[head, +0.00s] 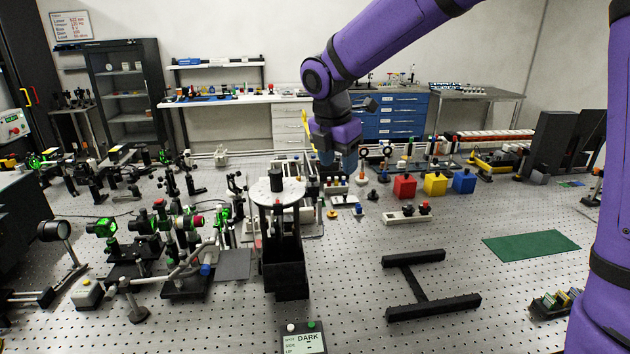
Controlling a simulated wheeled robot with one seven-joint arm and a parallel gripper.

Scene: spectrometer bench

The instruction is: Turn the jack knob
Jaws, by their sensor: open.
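My gripper (327,160) hangs from the purple arm near the middle of the head view, pointing down over the far part of the bench. Its fingers are small and dark here, and I see nothing held between them. No jack knob can be told for certain. A tall black stand (285,270) with a round white top plate (292,191) stands left of and nearer than my gripper. A dark cylinder (276,180) sits on the plate. Small knobbed parts behind and below my gripper are partly hidden and too small to identify.
Red (404,186), yellow (435,184) and blue (464,181) blocks stand right of my gripper. A black H-shaped frame (425,285) and a green mat (531,246) lie on the perforated bench. Optical mounts (160,225) crowd the left. A box reading DARK (304,339) is at the front.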

